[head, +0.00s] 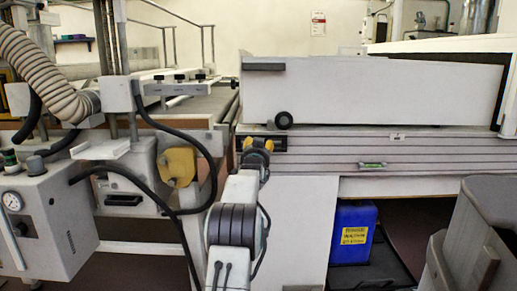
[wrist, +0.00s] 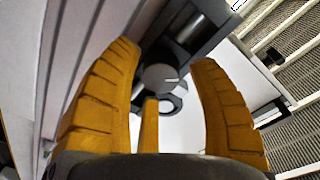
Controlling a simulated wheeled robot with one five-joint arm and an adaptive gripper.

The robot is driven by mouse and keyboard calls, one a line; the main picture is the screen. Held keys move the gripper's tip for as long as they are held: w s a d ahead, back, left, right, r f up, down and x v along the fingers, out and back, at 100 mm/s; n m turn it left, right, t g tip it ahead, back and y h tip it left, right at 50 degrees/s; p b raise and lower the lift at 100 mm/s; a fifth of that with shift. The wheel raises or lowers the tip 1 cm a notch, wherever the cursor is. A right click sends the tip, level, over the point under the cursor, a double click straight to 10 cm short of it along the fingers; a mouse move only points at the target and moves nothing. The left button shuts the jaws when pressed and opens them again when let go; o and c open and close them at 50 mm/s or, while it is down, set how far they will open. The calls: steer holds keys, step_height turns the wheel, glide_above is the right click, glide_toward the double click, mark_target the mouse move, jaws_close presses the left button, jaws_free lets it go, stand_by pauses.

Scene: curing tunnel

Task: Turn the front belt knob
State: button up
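A round black knob (head: 283,120) sits at the lower left edge of the white machine housing, just above the grey ribbed rail. My gripper (head: 257,145), with yellow fingers, is just left of and below it in the head view. In the wrist view my gripper (wrist: 164,57) is open, its fingers spread wide with nothing held. A round grey knob (wrist: 160,77) with a light pointer mark shows between the fingers, beyond them and apart from them. I cannot tell for sure whether it is the same knob as the black one.
The white housing (head: 375,92) and ribbed rail (head: 430,150) stand close to my gripper. A belt (head: 200,108) runs behind on the left; its slatted surface shows in the wrist view (wrist: 275,75). A blue container (head: 353,232) stands under the rail.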

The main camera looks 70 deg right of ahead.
steer(key=c, duration=1)
steer(key=shift+n, duration=0.3)
steer(key=shift+f+n+b, duration=0.15)
steer(key=shift+n+b, duration=0.25)
steer(key=shift+n, duration=2.3)
steer(key=shift+w+n, duration=0.1)
steer(key=shift+n, duration=0.2)
jaws_close()
steer(key=o, duration=1.2)
jaws_free()
steer(key=shift+a, duration=0.1)
